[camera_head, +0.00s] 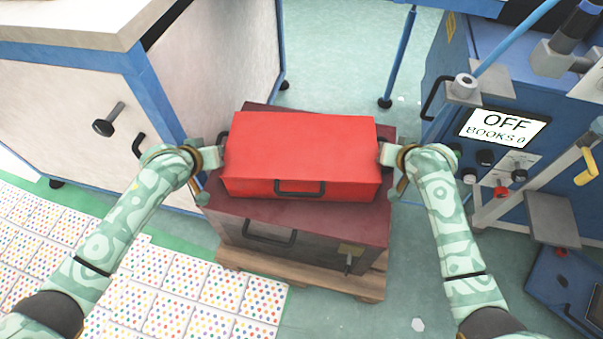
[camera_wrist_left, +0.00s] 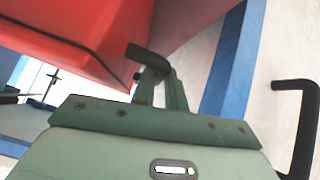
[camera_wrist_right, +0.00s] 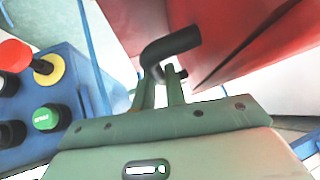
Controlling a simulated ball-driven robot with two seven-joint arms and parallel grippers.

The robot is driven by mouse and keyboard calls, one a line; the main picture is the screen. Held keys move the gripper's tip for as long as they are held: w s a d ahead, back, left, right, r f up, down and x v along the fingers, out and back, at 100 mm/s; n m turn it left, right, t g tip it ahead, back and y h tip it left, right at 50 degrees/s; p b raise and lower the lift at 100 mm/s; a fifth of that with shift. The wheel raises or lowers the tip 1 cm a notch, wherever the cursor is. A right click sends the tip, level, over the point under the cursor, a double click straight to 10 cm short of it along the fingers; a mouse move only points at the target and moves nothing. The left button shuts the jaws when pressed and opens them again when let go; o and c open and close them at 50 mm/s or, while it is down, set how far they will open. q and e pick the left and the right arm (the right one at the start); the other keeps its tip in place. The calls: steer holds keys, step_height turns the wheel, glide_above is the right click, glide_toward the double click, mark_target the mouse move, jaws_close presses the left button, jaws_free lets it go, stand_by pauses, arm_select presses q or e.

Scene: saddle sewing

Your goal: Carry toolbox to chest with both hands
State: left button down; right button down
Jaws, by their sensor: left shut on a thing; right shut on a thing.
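The red toolbox (camera_head: 300,150) is over the dark red chest (camera_head: 230,222), level and seen from above. I cannot tell whether it rests on the chest lid or hangs just above it. My left gripper (camera_head: 222,150) is shut on the black handle at the toolbox's left end; this handle (camera_wrist_left: 148,58) shows between the fingers in the left wrist view. My right gripper (camera_head: 382,154) is shut on the right end handle, and this handle (camera_wrist_right: 172,46) shows in the right wrist view. The chest has a dark front handle (camera_head: 268,233).
The chest stands on a wooden pallet (camera_head: 300,281). A white cabinet with blue frame (camera_head: 212,80) is close on the left. A blue machine with an OFF display (camera_head: 503,128) stands on the right. Dotted sheets (camera_head: 180,285) cover the floor at front left.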

arm_select(q)
steer(key=c, duration=1.9)
jaws_free()
steer(key=shift+f, duration=0.1)
arm_select(e)
steer(key=c, duration=1.9)
jaws_free()
steer(key=shift+f, duration=0.1)
arm_select(q)
steer(key=o, duration=0.4)
steer(key=shift+s, duration=0.1)
arm_select(e)
steer(key=o, duration=0.4)
steer(key=shift+s, duration=0.1)
arm_select(q)
steer(key=shift+o, duration=0.2)
arm_select(e)
steer(key=shift+o, duration=0.2)
arm_select(q)
steer(key=v, duration=1.2)
arm_select(e)
steer(key=v, duration=1.2)
